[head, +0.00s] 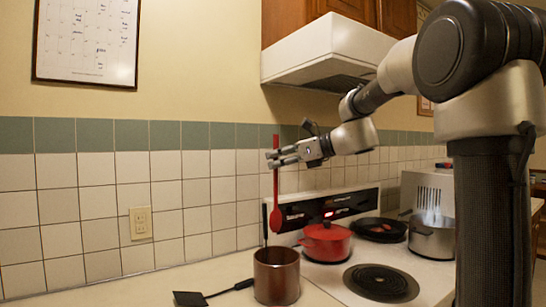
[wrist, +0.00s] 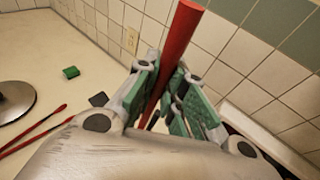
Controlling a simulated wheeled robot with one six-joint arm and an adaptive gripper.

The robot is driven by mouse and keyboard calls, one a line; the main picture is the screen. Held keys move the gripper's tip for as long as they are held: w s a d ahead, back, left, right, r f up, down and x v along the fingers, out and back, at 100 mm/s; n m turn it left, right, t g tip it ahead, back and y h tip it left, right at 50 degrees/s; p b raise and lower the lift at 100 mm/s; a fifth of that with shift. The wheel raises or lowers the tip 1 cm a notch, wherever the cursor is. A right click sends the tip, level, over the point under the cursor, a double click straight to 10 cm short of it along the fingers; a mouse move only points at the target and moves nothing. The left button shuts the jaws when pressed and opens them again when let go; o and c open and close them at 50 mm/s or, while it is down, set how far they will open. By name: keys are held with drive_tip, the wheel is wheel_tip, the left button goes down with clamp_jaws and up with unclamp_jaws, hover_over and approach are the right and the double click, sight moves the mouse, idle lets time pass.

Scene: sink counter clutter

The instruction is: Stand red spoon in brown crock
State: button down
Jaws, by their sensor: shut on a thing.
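The red spoon (head: 276,218) hangs upright in the head view, bowl down. My gripper (head: 274,158) is shut on its handle, well above the bowl. In the wrist view the red handle (wrist: 181,32) runs between the green finger pads; its lower part is hidden by the fingers. The brown crock (head: 277,278) stands on the counter below. The spoon's bowl shows just above the crock's rim, apart from it; whether it is directly over the opening cannot be told. A dark utensil (head: 265,222) stands in the crock.
A black spatula (head: 188,298) lies left of the crock. The stove has a red pot (head: 326,242), a dark pan (head: 379,230) and a steel pot (head: 432,238). The wrist view shows a green block (wrist: 71,72) and thin red sticks (wrist: 35,132) on the counter.

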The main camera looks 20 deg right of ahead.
sight(278, 212)
drive_tip(key=shift+f, duration=6.9)
drive_tip(key=c, duration=1.4)
unclamp_jaws()
drive_tip(key=shift+c, duration=0.2)
drive_tip(key=shift+d, duration=0.1)
drive_tip(key=v, duration=1.2)
drive_tip(key=shift+s, duration=0.1)
